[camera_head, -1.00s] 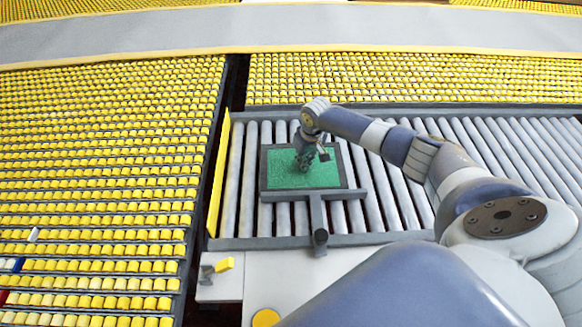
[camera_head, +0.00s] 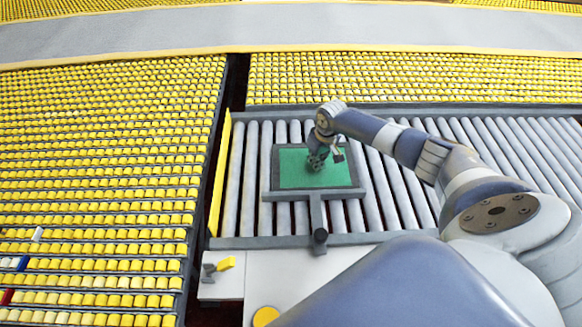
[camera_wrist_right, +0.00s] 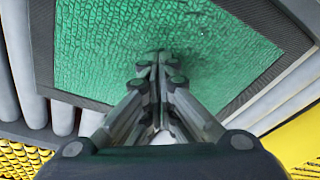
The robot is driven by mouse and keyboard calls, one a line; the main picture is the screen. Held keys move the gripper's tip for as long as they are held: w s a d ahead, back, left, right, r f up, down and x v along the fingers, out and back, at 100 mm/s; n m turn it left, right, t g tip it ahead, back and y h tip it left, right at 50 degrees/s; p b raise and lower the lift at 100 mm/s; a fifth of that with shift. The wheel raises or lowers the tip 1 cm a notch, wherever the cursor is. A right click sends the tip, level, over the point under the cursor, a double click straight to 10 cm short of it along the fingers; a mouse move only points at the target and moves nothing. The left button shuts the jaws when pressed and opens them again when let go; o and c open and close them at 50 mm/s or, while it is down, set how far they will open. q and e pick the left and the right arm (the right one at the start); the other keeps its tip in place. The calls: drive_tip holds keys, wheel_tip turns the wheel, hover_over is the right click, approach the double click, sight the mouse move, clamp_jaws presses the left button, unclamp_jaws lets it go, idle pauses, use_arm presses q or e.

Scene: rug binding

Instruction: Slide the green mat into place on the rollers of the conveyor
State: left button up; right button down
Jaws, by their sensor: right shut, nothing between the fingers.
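The green mat (camera_head: 296,178) has a dark grey border and lies flat on the rollers of the conveyor (camera_head: 249,180). Its near edge is at the crossbar of a grey T-shaped stop (camera_head: 318,213); I cannot tell if they touch. My right gripper (camera_head: 315,166) points down at the mat's middle. It is shut and empty, its fingertips at the green surface, seemingly touching it. In the right wrist view the closed fingertips (camera_wrist_right: 161,58) are against the textured green mat (camera_wrist_right: 100,55). My left gripper is not in view.
A yellow guard (camera_head: 218,175) edges the conveyor's left end. Bare rollers lie left and right of the mat. Sorters with many yellow blocks (camera_head: 100,160) fill the left. A grey belt (camera_head: 290,27) runs across the back. A yellow disc (camera_head: 265,316) is near the front.

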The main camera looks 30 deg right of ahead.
sight(339, 169)
drive_tip(key=shift+s+d+f, duration=0.1)
drive_tip(key=shift+s+f, duration=0.1)
drive_tip(key=shift+s, duration=0.1)
drive_tip(key=shift+s+d+r+p, duration=0.1)
drive_tip(key=shift+s+d+p, duration=0.4)
drive_tip(key=shift+d, duration=0.3)
drive_tip(key=shift+s+d+p, duration=0.25)
drive_tip(key=shift+s+d, duration=0.35)
drive_tip(key=shift+d, duration=0.15)
drive_tip(key=shift+d, duration=0.1)
drive_tip(key=shift+s+d+r, duration=0.1)
drive_tip(key=shift+s+d, duration=0.25)
drive_tip(key=shift+d, duration=0.05)
drive_tip(key=shift+s+d+p, duration=0.55)
drive_tip(key=shift+s+d, duration=0.2)
drive_tip(key=shift+d, duration=0.1)
drive_tip(key=shift+s+p, duration=0.25)
drive_tip(key=shift+p, duration=0.15)
drive_tip(key=shift+s, duration=0.1)
